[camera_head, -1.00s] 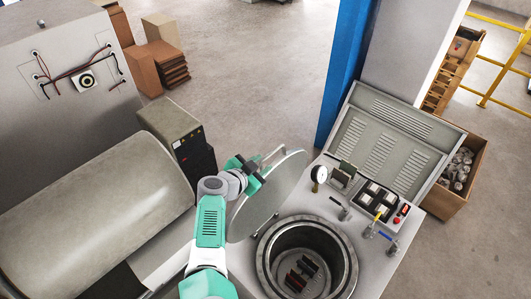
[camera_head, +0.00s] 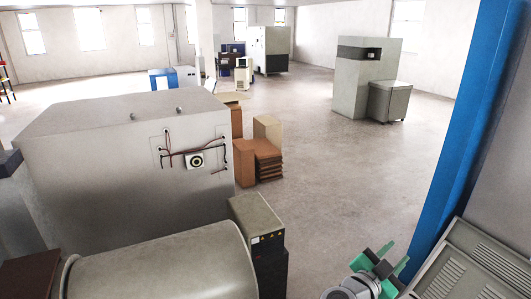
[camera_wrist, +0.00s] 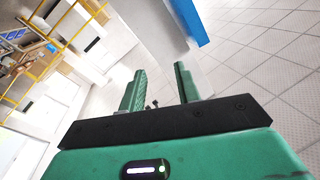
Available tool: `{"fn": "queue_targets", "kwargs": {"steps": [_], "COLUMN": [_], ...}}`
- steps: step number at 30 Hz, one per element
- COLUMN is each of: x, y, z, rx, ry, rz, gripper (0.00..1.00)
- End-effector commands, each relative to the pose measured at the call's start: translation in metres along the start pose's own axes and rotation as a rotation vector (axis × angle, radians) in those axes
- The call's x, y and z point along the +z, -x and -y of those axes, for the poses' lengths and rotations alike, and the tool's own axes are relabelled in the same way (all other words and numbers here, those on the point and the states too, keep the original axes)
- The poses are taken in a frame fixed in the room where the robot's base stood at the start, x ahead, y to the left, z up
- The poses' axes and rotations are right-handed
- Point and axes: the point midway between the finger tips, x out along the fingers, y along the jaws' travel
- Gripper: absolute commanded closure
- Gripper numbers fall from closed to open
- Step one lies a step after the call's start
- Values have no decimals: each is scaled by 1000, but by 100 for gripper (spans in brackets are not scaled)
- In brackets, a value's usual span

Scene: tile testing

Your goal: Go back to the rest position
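My gripper (camera_head: 385,262) shows at the lower right edge of the head view, green and black, at the end of my partly cut-off arm. In the wrist view my gripper (camera_wrist: 160,84) has its two green fingers apart, with nothing held between them. It is in the air, and no object touches the fingers. The rest position has no visible mark.
A blue column (camera_head: 462,125) and a grey louvred panel (camera_head: 470,262) stand right of my gripper. A large grey cylinder (camera_head: 165,268) and a dark control box (camera_head: 262,240) are to the left. Stacked brown boxes (camera_head: 262,160) stand behind. Open floor (camera_head: 340,185) lies beyond.

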Motion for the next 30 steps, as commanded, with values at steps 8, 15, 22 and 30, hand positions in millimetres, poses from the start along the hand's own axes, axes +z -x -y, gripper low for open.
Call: {"fn": "queue_targets", "kwargs": {"steps": [8, 15, 22, 30], "x": [-225, -332, -372, -379], "y": [60, 238, 370, 395], "z": [83, 140, 126, 118], "rx": [-476, -803, -946, -969], "ry": [59, 94, 42, 19], "rz": [-307, -352, -309, -292], "gripper": [67, 67, 67, 67]}}
